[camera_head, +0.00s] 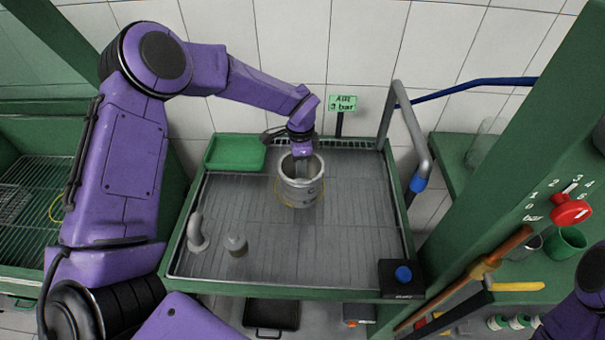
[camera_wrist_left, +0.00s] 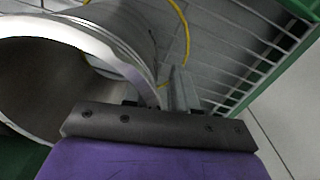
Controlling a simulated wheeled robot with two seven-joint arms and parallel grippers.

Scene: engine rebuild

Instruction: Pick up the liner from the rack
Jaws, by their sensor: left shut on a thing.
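The liner (camera_head: 301,190) is a grey metal cylinder with an open top. It is upright on or just above the slatted bench top, near the back middle; I cannot tell whether its base touches. My left gripper (camera_head: 302,167) reaches down from above and is shut on the liner's wall at the rim. In the left wrist view, the pale rim of the liner (camera_wrist_left: 115,55) runs to the gripper's jaws (camera_wrist_left: 165,97). The far part of the liner is cut off there. My right gripper is out of view.
A wire rack (camera_head: 30,235) is at left. A curved pipe (camera_head: 412,130) stands at right.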

